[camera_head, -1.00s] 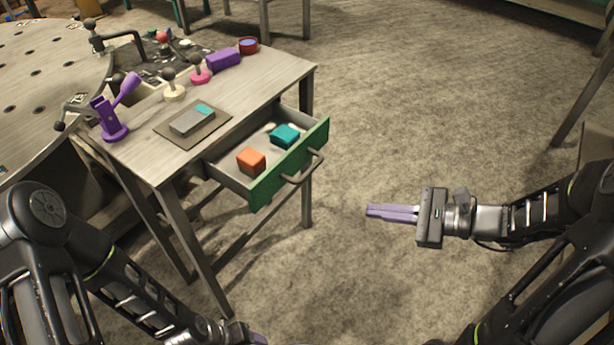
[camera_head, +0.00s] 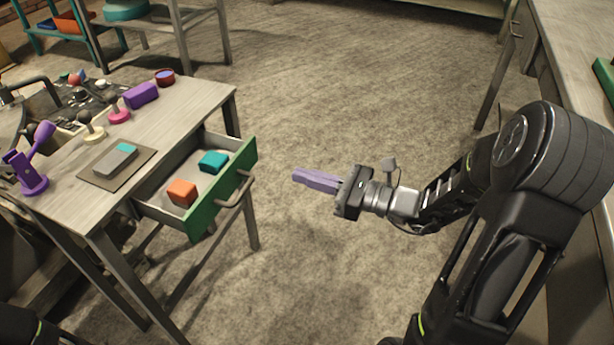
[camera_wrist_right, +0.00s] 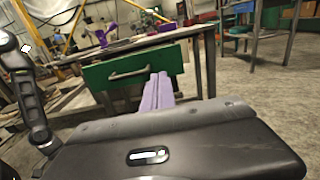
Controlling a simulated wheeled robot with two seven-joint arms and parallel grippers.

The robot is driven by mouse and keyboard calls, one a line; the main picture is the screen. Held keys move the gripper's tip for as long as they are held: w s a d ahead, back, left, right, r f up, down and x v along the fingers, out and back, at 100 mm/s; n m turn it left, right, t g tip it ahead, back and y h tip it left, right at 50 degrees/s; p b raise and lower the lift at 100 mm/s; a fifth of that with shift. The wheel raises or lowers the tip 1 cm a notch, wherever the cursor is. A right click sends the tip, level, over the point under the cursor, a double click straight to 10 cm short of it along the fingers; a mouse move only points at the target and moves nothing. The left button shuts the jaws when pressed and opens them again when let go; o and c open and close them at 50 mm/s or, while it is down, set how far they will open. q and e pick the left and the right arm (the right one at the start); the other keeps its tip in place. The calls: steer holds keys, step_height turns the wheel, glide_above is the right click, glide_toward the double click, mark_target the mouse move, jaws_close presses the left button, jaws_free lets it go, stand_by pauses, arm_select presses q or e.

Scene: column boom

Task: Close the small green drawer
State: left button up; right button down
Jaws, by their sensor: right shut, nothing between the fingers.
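The small green drawer (camera_head: 222,192) stands pulled out of the side of the small grey table (camera_head: 165,112). Its green front carries a bar handle (camera_head: 240,190). An orange block (camera_head: 182,192) and a teal block (camera_head: 213,161) lie inside it. My right gripper (camera_head: 298,177) is shut and empty, to the right of the drawer front and apart from it, its purple fingers pointing toward it. In the right wrist view the drawer front (camera_wrist_right: 125,71) with its handle is ahead, beyond the fingers (camera_wrist_right: 158,82). My left gripper is out of view.
On the tabletop are a grey box on a mat (camera_head: 116,160), a purple block (camera_head: 141,95), a purple stand (camera_head: 33,172) and a red-rimmed cup (camera_head: 165,77). A long counter (camera_head: 575,50) runs along the right. The floor between drawer and right gripper is clear.

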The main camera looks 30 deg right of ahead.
steer(key=b, duration=0.2)
glide_toward(209, 150)
steer(key=v, duration=0.3)
steer(key=shift+s+d+r, duration=0.1)
steer(key=shift+w+a+r, duration=0.1)
steer(key=shift+w+a, duration=0.15)
steer(key=shift+w, duration=0.1)
steer(key=b+x, duration=0.2)
steer(key=x, duration=1)
steer(key=shift+w+a, duration=0.15)
steer(key=shift+w, duration=0.05)
steer(key=shift+w+a, duration=0.15)
steer(key=shift+w, duration=0.1)
steer(key=shift+r, duration=0.2)
